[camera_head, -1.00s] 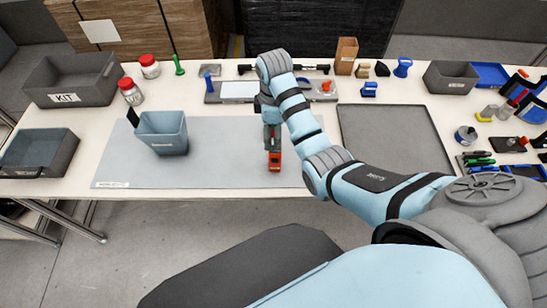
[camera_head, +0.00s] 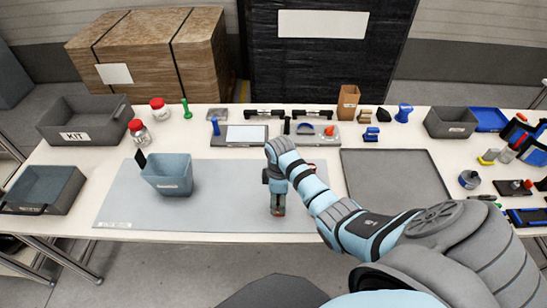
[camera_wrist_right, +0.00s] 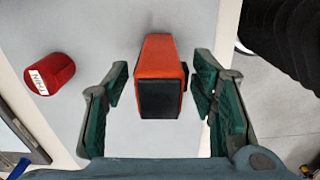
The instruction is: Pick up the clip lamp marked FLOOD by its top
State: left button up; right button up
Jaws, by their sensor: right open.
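An orange-red block-shaped thing with a dark end, which looks like the clip lamp (camera_wrist_right: 160,74), is between the fingers of my right gripper (camera_wrist_right: 159,95) in the right wrist view. The fingers are open, with a gap on both sides of it. In the head view my right gripper (camera_head: 277,186) points down over the front of the grey mat. The lamp (camera_head: 278,211) shows there only in part, below the fingers. No FLOOD mark is readable. My left gripper is not in view.
A red cylinder with a white label (camera_wrist_right: 48,82) lies left of the lamp in the wrist view. A blue-grey bin (camera_head: 168,176) stands on the mat (camera_head: 225,212) to the left. A dark tray (camera_head: 395,178) lies to the right. Several small items line the back.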

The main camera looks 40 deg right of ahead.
aim_at(278, 203)
notch_tip(278, 203, down, 2)
jog(key=shift+w+a+f+b, duration=0.1)
jog(key=shift+f+b, duration=0.1)
jog(key=shift+b, duration=0.65)
jog(key=shift+f+b, duration=0.35)
jog(key=shift+f, duration=0.05)
jog(key=shift+r, duration=0.15)
